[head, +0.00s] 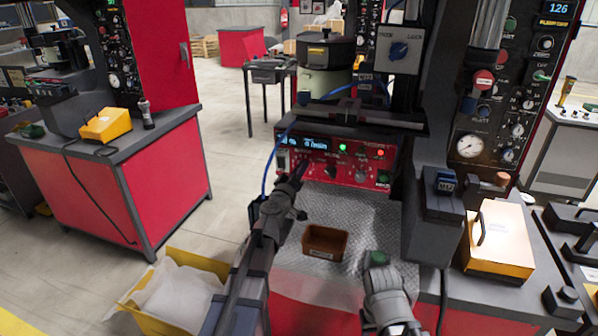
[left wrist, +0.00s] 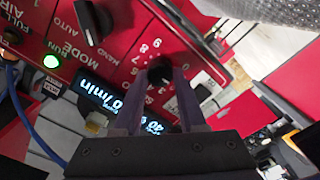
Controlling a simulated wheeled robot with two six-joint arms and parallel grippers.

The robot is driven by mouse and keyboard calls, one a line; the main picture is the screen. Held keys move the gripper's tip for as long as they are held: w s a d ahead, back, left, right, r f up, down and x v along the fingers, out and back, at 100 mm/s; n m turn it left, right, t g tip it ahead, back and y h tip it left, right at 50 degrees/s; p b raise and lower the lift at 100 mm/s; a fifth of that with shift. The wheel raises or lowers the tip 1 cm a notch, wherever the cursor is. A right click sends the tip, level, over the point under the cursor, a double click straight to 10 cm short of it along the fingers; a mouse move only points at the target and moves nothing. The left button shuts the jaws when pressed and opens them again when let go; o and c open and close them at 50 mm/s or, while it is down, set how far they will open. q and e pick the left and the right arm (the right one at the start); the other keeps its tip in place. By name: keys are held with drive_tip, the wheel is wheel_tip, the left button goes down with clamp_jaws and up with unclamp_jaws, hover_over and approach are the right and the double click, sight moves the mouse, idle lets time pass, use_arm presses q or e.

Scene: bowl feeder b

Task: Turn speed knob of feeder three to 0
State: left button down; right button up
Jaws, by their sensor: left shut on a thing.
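My left gripper (head: 301,172) reaches the panel's left part. In the left wrist view its fingers (left wrist: 160,80) are shut on a small black speed knob (left wrist: 159,69), with a numbered scale printed around it. The knob's pointer is not clear. The display (left wrist: 120,103) beside it appears upside down. In the head view the knob is hidden by the gripper. My right arm's end (head: 385,290) is low at the right, away from the panel; its fingers are not clear.
A black mode knob (left wrist: 94,22) and a lit green lamp (left wrist: 51,61) are near the gripped knob. A brown bin (head: 325,243) sits on the metal worktop below the panel. An orange-topped box (head: 497,238) stands at right, a yellow carton (head: 178,290) at lower left.

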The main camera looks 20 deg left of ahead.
use_arm(q)
drive_tip(key=shift+a+f+n, duration=0.1)
drive_tip(key=shift+n, duration=4.3)
drive_tip(key=shift+c, duration=2.4)
unclamp_jaws()
drive_tip(key=shift+s, duration=0.1)
drive_tip(key=s, duration=0.7)
drive_tip(key=shift+s+a, duration=0.15)
drive_tip(key=shift+s, duration=0.15)
